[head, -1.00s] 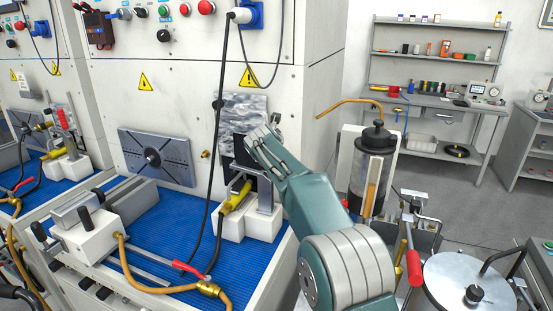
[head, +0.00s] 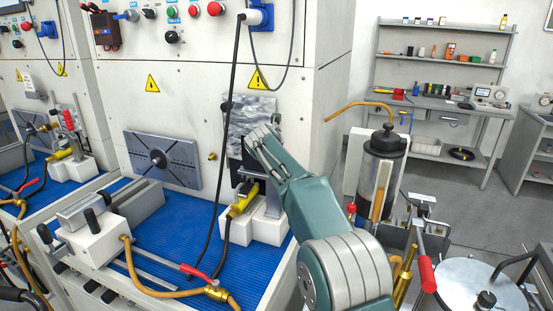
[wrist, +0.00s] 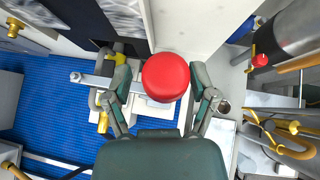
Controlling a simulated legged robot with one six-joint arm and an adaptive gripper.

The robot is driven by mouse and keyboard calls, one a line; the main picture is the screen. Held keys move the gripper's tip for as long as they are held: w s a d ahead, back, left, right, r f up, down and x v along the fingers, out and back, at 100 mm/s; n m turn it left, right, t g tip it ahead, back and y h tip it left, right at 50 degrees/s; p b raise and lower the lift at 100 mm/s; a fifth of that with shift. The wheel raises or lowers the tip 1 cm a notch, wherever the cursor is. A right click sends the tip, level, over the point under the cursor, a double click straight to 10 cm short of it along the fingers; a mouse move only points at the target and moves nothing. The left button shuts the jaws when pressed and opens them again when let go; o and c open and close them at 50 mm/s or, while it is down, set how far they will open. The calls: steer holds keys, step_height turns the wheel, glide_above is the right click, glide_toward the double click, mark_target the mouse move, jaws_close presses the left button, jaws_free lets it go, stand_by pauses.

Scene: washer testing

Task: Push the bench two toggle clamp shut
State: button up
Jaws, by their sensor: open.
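The bench two toggle clamp stands at the bench's right end in the head view. Its metal frame (head: 272,200) rises from a white block (head: 265,231) beside a yellow cylindrical fitting (head: 243,200). My gripper (head: 262,143) is above it and hides its upper part. In the wrist view, the clamp's red handle (wrist: 166,76) points up toward the camera between my two spread fingers. The clamp's metal bar (wrist: 92,80) extends left from below the handle. My gripper is open. I cannot tell whether a finger touches the handle.
A blue ribbed mat (head: 165,225) covers the bench top. A vise-like white block (head: 98,238) and a hose with a red valve lever (head: 195,271) lie left. A black cable hangs left of my gripper. A cylindrical vessel (head: 383,165) stands right of my arm.

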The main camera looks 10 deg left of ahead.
steer(key=v, duration=1.2)
steer(key=shift+a, duration=0.15)
steer(key=shift+f, duration=0.1)
steer(key=s+d+m+g+h, duration=0.1)
steer(key=s+d+m, duration=0.7)
steer(key=d, duration=0.3)
steer(key=s+d+m+g, duration=0.2)
steer(key=s+d+m, duration=0.5)
steer(key=d+m, duration=0.3)
steer(key=s+d+f+m, duration=0.3)
steer(key=s+m, duration=0.3)
steer(key=s, duration=0.2)
steer(key=s+d+f+m+g, duration=0.1)
steer(key=s+d+f+m, duration=0.2)
steer(key=s+m, duration=0.3)
steer(key=s+d+f+m+g+y, duration=0.1)
steer(key=s+d+f+m, duration=0.3)
steer(key=s, duration=0.6)
steer(key=shift+f+m, duration=0.85)
steer(key=shift+m, duration=0.25)
